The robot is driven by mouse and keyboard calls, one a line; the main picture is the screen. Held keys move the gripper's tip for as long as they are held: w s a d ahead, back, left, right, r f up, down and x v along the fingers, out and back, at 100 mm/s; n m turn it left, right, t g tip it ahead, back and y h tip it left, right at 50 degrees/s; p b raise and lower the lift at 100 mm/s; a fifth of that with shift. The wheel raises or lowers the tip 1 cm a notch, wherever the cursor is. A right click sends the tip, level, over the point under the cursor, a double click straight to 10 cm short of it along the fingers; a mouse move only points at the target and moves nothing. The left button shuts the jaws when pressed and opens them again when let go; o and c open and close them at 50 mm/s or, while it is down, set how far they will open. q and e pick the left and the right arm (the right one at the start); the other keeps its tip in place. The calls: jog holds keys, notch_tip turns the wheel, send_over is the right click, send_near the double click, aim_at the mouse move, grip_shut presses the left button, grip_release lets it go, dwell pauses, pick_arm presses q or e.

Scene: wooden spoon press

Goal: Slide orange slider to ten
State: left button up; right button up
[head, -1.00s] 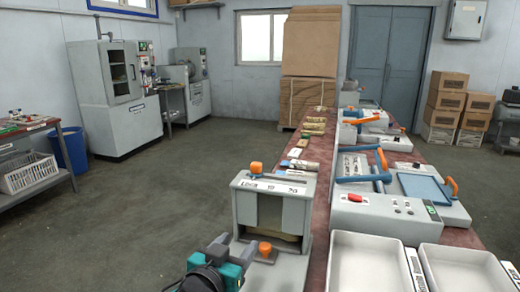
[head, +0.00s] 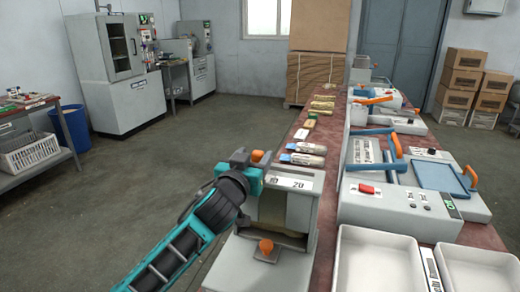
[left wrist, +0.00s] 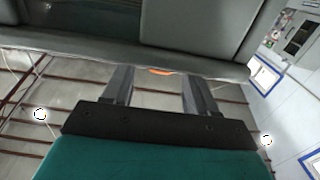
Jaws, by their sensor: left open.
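The orange slider (head: 257,155) stands on the top edge of the grey press (head: 318,195). Of the white scale (head: 290,183), the marks 10 and 20 show; its left part is hidden by my left gripper. The slider appears left of the 10 mark. My left gripper (head: 246,157) is open, with its fingers beside the slider; I cannot tell whether they touch it. In the left wrist view, a thin orange strip (left wrist: 161,71) shows between the two open fingers (left wrist: 158,90), under the grey edge of a box. My right gripper is not in view.
White trays (head: 378,262) and grey-blue machines (head: 400,205) stand to the right on the red-brown bench (head: 318,132). The floor (head: 110,210) to the left is clear.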

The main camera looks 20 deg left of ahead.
aim_at(260, 151)
pick_arm(q)
jog(key=shift+w+d, duration=0.1)
jog(key=shift+w, duration=2.3)
grip_shut()
